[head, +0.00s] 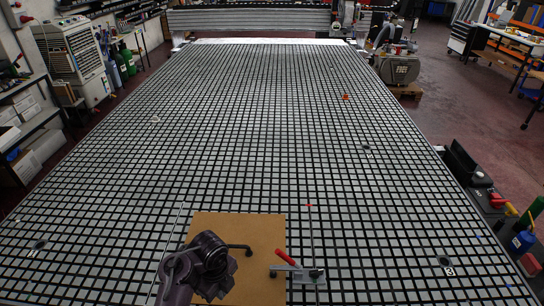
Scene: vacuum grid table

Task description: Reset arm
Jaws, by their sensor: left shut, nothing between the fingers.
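My left gripper (210,265) is a dark purple-black shape at the bottom of the head view, left of centre. It is over the left part of a brown board (262,228) and hides part of it. Its fingers are shut with nothing between them, though the fingertips are hard to make out from above. I cannot tell how high it is above the board. My right gripper is not in view.
The board lies on a large gridded table (270,130). A clamp with a red handle (285,256) stands at the board's right edge. A black bent part (240,248) shows beside my gripper. Most of the table is clear.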

